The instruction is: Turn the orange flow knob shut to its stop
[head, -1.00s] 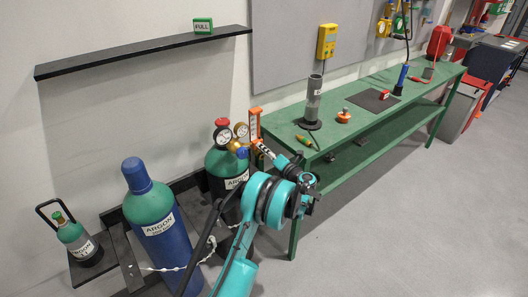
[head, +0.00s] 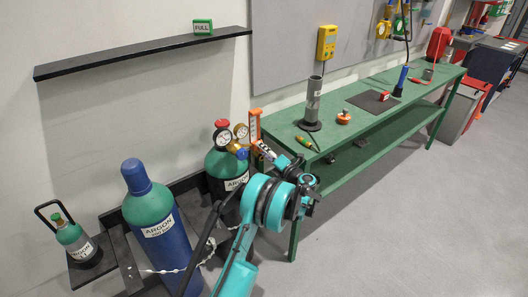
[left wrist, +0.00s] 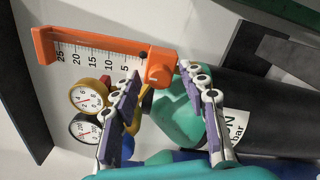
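The orange flowmeter (left wrist: 95,42) with its white 5 to 25 scale stands at the regulator, and its orange knob end (left wrist: 160,68) shows in the left wrist view. In the head view the flowmeter (head: 254,126) is beside the two gauges. My left gripper (left wrist: 160,76) is open, with one finger on each side of the knob; a small gap shows at the left finger, and I cannot tell whether the right fingertip touches. In the head view the left gripper (head: 267,153) is just below the flowmeter. The knob is hard to make out there. My right gripper is out of view.
A blue argon cylinder (head: 160,232) stands left. The green bench (head: 360,132) is close on the right.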

